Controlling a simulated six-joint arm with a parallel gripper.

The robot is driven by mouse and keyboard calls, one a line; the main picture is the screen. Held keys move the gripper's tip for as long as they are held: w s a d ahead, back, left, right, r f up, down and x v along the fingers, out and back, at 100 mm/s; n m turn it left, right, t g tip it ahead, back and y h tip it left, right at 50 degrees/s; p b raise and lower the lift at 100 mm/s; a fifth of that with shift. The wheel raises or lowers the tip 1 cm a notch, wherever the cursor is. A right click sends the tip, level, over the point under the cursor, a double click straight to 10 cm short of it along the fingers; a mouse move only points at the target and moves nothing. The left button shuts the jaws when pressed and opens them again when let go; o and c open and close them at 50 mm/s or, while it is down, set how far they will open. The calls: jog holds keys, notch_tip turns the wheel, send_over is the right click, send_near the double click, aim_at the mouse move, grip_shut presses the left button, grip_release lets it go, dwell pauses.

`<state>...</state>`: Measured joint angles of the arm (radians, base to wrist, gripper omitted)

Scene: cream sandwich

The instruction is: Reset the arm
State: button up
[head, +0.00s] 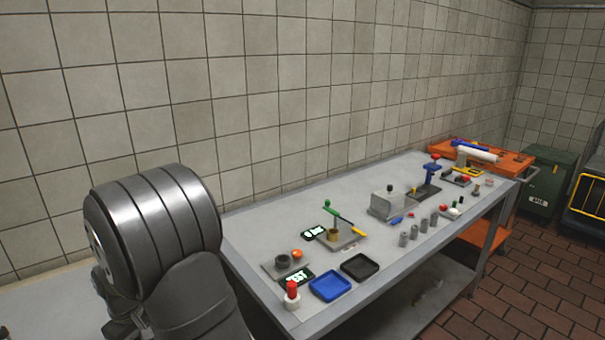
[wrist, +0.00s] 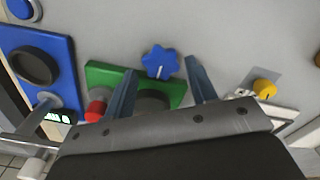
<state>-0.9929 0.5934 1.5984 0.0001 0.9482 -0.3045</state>
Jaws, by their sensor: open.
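My gripper (wrist: 160,66) shows in the wrist view with its two blue-grey fingers spread apart and nothing between them that I can see held. A blue lobed knob (wrist: 160,62) on a green plate (wrist: 100,74) lies in the gap between the fingers as seen from the wrist. I cannot tell how far the fingertips are from the knob. A red cylindrical part (wrist: 96,108) is beside the left finger. In the head view a large part of my arm fills the lower left, and my gripper is not seen there.
In the wrist view a blue plate (wrist: 62,48) is on the left and a yellow knob (wrist: 264,88) on the right. The head view shows a long grey table (head: 345,212) with a blue tray (head: 330,286), black tray (head: 360,267) and several small fixtures. A tiled wall runs behind it.

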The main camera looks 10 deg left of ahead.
notch_tip(320, 180, up, 16)
jog(key=w+d+m+t+y, duration=0.1)
jog(key=w+d+m+y, duration=0.1)
jog(key=w+d+m, duration=0.6)
jog(key=shift+w+d+r+t, duration=0.45)
jog(key=shift+w+d, duration=1.2)
jog(key=shift+d, duration=0.65)
jog(key=o, duration=1.1)
jog(key=shift+c, duration=0.2)
jog(key=a+n+g+h, duration=0.2)
jog(key=a, duration=1.1)
jog(key=f, duration=0.9)
jog(key=shift+s+a, duration=0.2)
